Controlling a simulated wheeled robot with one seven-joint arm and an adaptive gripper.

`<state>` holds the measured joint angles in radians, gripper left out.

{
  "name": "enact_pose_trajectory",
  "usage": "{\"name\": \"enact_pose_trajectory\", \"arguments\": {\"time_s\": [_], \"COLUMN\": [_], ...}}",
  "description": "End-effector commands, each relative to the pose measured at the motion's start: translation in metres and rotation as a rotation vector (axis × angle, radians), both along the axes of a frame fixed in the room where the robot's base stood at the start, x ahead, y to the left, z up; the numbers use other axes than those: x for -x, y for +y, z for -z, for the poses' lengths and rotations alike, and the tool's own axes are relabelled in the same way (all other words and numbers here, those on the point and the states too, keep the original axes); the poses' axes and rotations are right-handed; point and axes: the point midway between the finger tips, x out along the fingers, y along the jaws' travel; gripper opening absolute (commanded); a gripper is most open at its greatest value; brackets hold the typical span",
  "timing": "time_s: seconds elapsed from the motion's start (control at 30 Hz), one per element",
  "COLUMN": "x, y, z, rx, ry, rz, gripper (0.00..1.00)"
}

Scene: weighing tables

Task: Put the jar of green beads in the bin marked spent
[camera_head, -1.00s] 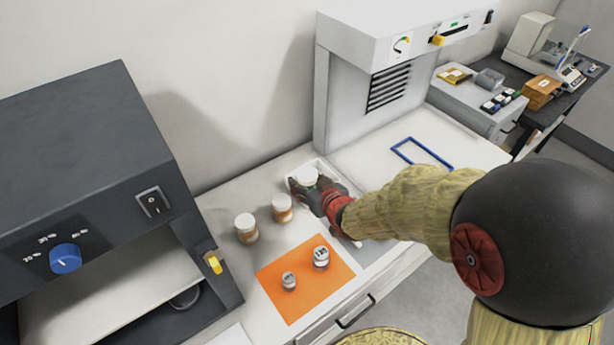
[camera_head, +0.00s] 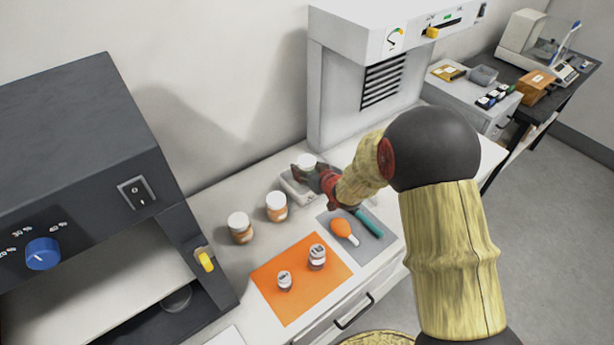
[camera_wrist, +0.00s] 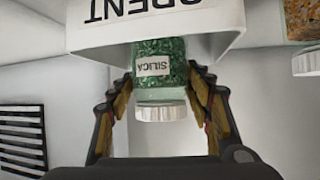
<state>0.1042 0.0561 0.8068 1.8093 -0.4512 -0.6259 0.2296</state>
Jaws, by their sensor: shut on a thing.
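The jar of green beads (camera_wrist: 160,75), labelled SILICA, has a white lid and shows between my fingers in the wrist view. My gripper (camera_wrist: 160,100) is shut on it. In the head view, its white lid (camera_head: 306,160) shows at my gripper (camera_head: 310,176), over the white bin (camera_head: 292,190). The bin's marked wall (camera_wrist: 190,28) is right by the jar's base in the wrist view, its lettering partly cut off. I cannot tell whether the base is inside the rim or touches the bin.
Two white-lidded jars with orange-brown contents (camera_head: 240,230) (camera_head: 276,208) stand left of the bin. An orange mat (camera_head: 285,310) holds two small containers. A grey mat (camera_head: 375,250) with an orange bulb (camera_head: 343,229) and a teal item lies right. A vented cabinet (camera_head: 335,105) stands behind.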

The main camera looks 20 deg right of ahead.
Motion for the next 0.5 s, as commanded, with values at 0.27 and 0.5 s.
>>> {"name": "enact_pose_trajectory", "arguments": {"time_s": [0.27,0.5], "x": [0.0,0.0], "y": [0.0,0.0], "z": [0.03,0.03], "rx": [0.001,0.0], "ry": [-0.001,-0.001], "rz": [0.0,0.0], "gripper": [0.18,0.18]}}
